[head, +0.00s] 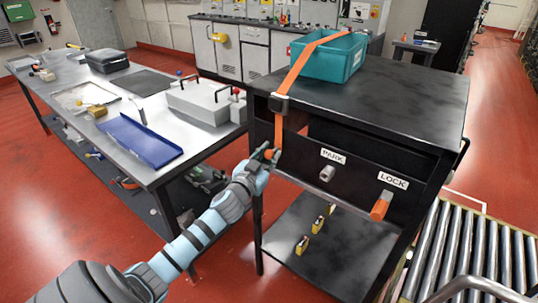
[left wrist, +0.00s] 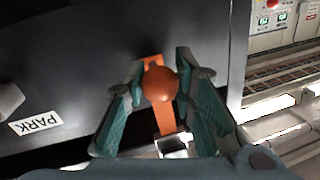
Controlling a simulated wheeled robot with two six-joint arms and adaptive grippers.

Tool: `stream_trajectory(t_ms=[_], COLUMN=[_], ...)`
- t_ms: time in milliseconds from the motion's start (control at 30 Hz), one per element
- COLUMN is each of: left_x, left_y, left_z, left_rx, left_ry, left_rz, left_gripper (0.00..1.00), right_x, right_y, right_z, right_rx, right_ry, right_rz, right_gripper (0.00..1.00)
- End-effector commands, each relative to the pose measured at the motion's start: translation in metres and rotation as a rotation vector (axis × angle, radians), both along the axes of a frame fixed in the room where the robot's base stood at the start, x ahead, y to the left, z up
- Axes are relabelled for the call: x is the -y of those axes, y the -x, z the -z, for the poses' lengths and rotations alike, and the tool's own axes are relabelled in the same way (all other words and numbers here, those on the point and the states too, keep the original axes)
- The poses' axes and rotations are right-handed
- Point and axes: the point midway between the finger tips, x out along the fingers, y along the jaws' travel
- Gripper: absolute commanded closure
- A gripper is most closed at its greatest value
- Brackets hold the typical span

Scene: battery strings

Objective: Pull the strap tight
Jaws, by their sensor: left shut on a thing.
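The orange strap (head: 301,66) runs over the teal crate (head: 350,60) on the black cart and down through a dark buckle (head: 279,103) at the cart top's edge. Its tail hangs down the front face and ends in an orange ball. My left gripper (head: 265,155) is shut on the strap's end at the ball. In the left wrist view the orange ball (left wrist: 160,83) sits between the two fingers (left wrist: 158,85), with the strap (left wrist: 164,119) behind it. My right gripper is not in view.
The black cart (head: 420,100) has PARK (head: 333,156) and LOCK (head: 393,180) labels, a grey knob (head: 327,173) and an orange-ended handle (head: 381,205). A lower shelf (head: 340,250) holds small yellow items. A workbench with a blue tray (head: 130,140) stands left. Rollers (head: 470,250) lie right.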

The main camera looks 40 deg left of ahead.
Motion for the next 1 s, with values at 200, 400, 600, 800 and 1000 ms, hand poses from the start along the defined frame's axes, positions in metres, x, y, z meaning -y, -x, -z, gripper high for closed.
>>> stream_trajectory(t_ms=[200, 400, 600, 800, 1000], left_x=[0.000, 0.000, 0.000, 0.002, 0.014], left_y=[0.000, 0.000, 0.000, 0.011, 0.062], left_z=[0.000, -0.001, -0.001, 0.000, 0.001], left_rx=[-0.002, -0.002, -0.001, -0.004, -0.006], left_ry=[0.001, 0.001, 0.001, -0.002, -0.004], left_rz=[0.000, 0.000, 0.000, 0.000, 0.003], left_gripper=[1.00, 0.54, 0.54, 0.54, 0.54], right_x=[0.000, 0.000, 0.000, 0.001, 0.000], right_y=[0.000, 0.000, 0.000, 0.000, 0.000], right_z=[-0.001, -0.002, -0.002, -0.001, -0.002], right_rx=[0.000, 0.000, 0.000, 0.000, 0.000], right_ry=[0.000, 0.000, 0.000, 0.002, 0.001], right_rz=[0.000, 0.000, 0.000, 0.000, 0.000], right_gripper=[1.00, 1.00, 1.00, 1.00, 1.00])
